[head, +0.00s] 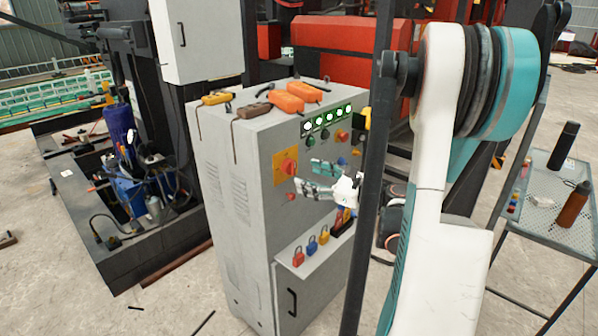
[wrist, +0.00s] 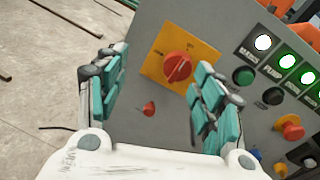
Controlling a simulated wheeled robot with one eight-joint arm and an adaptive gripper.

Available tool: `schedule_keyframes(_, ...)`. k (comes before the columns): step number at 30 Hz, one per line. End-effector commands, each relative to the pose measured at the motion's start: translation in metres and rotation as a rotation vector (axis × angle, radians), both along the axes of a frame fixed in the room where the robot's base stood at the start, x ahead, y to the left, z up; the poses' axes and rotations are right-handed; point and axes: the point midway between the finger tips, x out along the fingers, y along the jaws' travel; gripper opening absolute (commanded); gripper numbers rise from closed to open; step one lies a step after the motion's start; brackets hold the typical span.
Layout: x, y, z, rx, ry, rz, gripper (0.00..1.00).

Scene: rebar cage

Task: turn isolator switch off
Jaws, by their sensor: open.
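The isolator switch is a red rotary knob (head: 288,166) on a yellow plate (head: 278,173) on the front of a grey cabinet (head: 262,208). In the wrist view the red knob (wrist: 177,67) sits on the yellow plate (wrist: 152,66) beyond and between my fingers, with its grip ridge tilted. My gripper (head: 312,178) is in front of the panel, to the right of and a little below the knob in the head view. In the wrist view my gripper (wrist: 160,95) has its teal fingers spread wide with nothing between them. No contact with the knob shows.
A smaller red part (wrist: 149,109) protrudes below the plate. Lit indicators (wrist: 287,61), a green button (wrist: 243,76) and an orange-red button (wrist: 290,127) are to the right. Padlocks (head: 311,246) sit on a low ledge. Orange devices (head: 287,101) lie on top. A dark post (head: 366,200) stands before the cabinet's right side.

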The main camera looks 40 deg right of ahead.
Motion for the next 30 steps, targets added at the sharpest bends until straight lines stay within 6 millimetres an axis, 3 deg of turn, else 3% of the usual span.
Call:
schedule_keyframes(1, -0.014, -0.015, -0.009, 0.02, -0.014, -0.02, 0.62)
schedule_keyframes(6, -0.039, -0.034, -0.018, 0.061, -0.042, -0.043, 0.62)
schedule_keyframes(11, -0.036, -0.035, -0.019, 0.068, -0.047, -0.044, 0.62)
schedule_keyframes(30, 0.075, -0.017, -0.02, 0.066, -0.046, -0.043, 0.62)
